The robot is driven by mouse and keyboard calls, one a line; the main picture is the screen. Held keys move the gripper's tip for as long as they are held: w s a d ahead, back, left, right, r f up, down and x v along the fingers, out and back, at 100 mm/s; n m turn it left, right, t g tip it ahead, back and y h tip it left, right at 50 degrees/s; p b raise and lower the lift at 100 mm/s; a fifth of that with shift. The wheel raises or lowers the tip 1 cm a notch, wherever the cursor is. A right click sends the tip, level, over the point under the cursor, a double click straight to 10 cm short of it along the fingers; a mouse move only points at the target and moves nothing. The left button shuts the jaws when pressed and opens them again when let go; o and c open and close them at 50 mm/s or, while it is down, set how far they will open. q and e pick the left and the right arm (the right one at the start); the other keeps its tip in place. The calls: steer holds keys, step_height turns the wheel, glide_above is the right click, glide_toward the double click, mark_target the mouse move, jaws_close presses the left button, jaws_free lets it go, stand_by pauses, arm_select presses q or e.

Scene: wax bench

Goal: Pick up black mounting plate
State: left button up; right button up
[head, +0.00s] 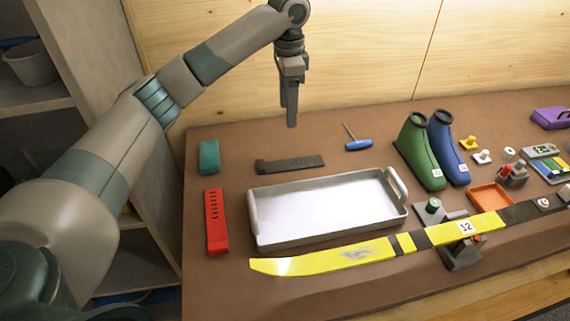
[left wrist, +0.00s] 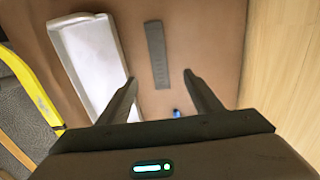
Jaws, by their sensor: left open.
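The black mounting plate (head: 288,164) lies flat on the brown bench top, behind the white tray. In the left wrist view the black mounting plate (left wrist: 156,52) lies between and beyond my fingertips, apart from them. My left gripper (head: 291,124) hangs fingers-down above the back of the bench, higher than the plate. It also shows in the left wrist view (left wrist: 160,78), its two fingers spread with nothing between them. My right gripper is in neither view.
The white tray (head: 254,222) stands empty in front of the plate. A red mounting plate (head: 215,222) and a teal block (head: 209,156) lie left. A blue-handled screwdriver (head: 358,145) lies right of the plate. A yellow ski (head: 335,259) crosses the front; green and blue boots (head: 420,155) stand right.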

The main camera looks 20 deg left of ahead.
arm_select(q)
steer(key=p, duration=0.4)
glide_above(287, 164)
steer(key=f, duration=1.1)
steer(key=shift+w+f, duration=0.25)
steer(key=shift+w, duration=0.05)
steer(key=shift+f, duration=0.4)
steer(key=shift+s+f+p, duration=0.2)
steer(key=shift+f+p, duration=0.2)
steer(key=shift+f, duration=0.15)
step_height(287, 164, down, 3)
steer(key=shift+s+p, duration=0.15)
steer(key=shift+p, duration=0.6)
steer(key=shift+f, duration=0.55)
steer(key=c, duration=1.1)
